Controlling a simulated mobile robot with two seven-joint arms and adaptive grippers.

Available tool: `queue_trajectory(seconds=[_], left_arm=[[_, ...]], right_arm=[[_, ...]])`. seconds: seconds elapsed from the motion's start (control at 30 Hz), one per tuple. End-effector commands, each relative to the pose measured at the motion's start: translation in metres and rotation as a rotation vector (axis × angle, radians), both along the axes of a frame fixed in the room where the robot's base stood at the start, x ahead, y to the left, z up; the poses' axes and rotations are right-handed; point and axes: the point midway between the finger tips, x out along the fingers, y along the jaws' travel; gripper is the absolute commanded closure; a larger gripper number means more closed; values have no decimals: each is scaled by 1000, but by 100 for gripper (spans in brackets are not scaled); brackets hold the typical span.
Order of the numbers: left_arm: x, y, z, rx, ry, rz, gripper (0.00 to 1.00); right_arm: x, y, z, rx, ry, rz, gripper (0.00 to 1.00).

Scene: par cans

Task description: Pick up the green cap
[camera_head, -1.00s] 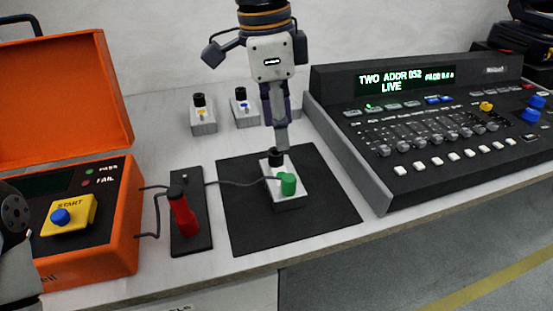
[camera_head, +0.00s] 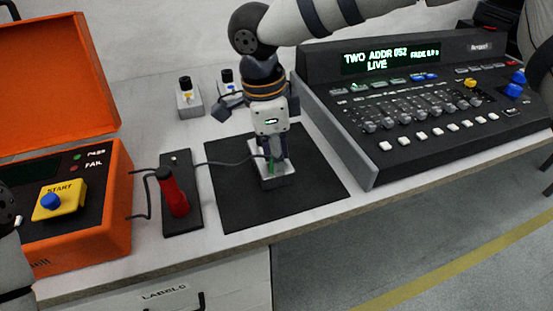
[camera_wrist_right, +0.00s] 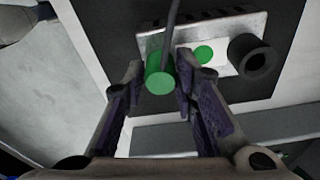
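The green cap (camera_wrist_right: 159,76) is a short bright cylinder with a dark cable running from it in the right wrist view. It stands at the grey block (camera_wrist_right: 222,30), beside a green dot and a black round connector. In the head view the cap (camera_head: 271,166) is mostly hidden by my fingers above the block (camera_head: 275,181). My right gripper (camera_head: 272,158) points down with one finger on each side of the cap. In the wrist view the fingers (camera_wrist_right: 161,72) look open with narrow gaps; contact is not clear. My left gripper does not show clearly.
A black mat (camera_head: 305,195) lies under the block. A red-handled device (camera_head: 174,192) stands left of it, joined by cable. An orange case (camera_head: 95,235) is further left, a lighting console (camera_head: 375,165) right. Another small block (camera_head: 188,98) stands behind.

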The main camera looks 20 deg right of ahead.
Motion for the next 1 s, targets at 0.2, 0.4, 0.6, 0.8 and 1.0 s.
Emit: queue_trajectory(seconds=[0.2, 0.4, 0.6, 0.8, 1.0], left_arm=[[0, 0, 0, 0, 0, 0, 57], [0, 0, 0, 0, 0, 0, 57], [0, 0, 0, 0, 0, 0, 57], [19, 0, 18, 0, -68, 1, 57], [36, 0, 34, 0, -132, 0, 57]], right_arm=[[0, 0, 0, 0, 0, 0, 100], [0, 0, 2, 1, -1, 0, 100], [1, 0, 30, 3, -3, -2, 100], [-43, 6, 92, 1, -18, 3, 100], [-102, 13, 122, 0, -18, 3, 100]])
